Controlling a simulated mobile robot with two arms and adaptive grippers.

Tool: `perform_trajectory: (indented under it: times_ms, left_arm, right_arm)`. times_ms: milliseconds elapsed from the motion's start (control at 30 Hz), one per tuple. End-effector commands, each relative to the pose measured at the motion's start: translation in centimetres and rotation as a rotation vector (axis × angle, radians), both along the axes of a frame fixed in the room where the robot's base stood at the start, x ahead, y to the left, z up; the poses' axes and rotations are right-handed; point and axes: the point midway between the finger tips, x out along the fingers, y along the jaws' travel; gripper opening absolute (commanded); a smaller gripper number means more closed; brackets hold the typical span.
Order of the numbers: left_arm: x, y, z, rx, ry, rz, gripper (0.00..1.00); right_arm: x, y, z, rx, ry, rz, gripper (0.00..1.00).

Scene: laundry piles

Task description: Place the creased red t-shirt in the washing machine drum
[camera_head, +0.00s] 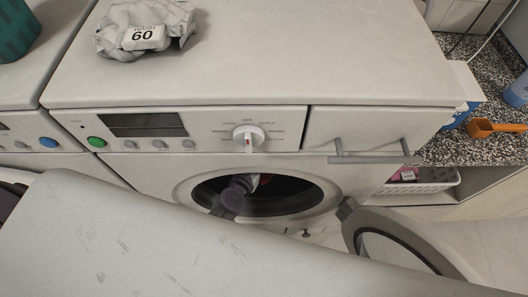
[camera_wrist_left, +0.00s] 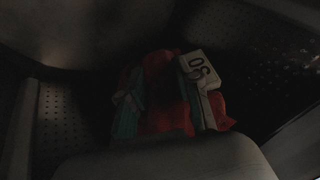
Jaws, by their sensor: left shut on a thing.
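The white washing machine (camera_head: 270,55) stands in front of me with its round door (camera_head: 400,245) swung open to the right. My left gripper (camera_head: 243,188) reaches into the dark drum (camera_head: 300,197). A small bit of the red t-shirt (camera_head: 265,179) shows beside it in the drum opening. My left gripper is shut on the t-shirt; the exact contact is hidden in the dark. My right gripper is not in view.
A crumpled white cloth (camera_head: 150,30) with a tag reading 60 lies on the machine top. Another machine stands at the left, with a green basket (camera_head: 17,30) on it. An orange scoop (camera_head: 490,128) lies on the speckled counter at the right, above a white basket (camera_head: 420,182).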

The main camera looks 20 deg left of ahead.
Motion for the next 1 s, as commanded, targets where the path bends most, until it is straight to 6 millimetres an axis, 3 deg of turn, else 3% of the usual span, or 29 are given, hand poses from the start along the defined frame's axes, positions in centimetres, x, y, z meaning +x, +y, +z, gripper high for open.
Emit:
perform_trajectory:
  times_ms: [33,100,333,467,600,767,1000]
  left_arm:
    - [-0.1,0.1,-1.8,0.004,0.003,-0.004,0.0]
    - [-0.1,0.1,-3.3,0.005,0.002,-0.004,0.0]
    - [0.0,0.1,-5.7,0.002,0.001,-0.001,0.0]
    - [-0.1,0.2,-7.6,0.004,0.002,-0.002,0.0]
    - [-0.1,0.1,-9.2,0.004,0.002,-0.002,0.0]
    - [-0.1,0.1,-9.3,0.0,0.001,0.0,0.0]
    - [-0.1,0.1,-9.6,0.0,0.001,0.001,0.0]
  right_arm:
    - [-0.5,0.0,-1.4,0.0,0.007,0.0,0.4]
    - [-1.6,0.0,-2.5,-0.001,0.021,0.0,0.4]
    - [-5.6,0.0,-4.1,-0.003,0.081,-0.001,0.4]
    - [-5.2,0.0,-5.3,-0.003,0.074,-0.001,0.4]
    - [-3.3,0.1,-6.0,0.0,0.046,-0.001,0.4]
    - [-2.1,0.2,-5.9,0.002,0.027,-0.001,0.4]
    - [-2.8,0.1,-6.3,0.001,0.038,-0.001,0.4]
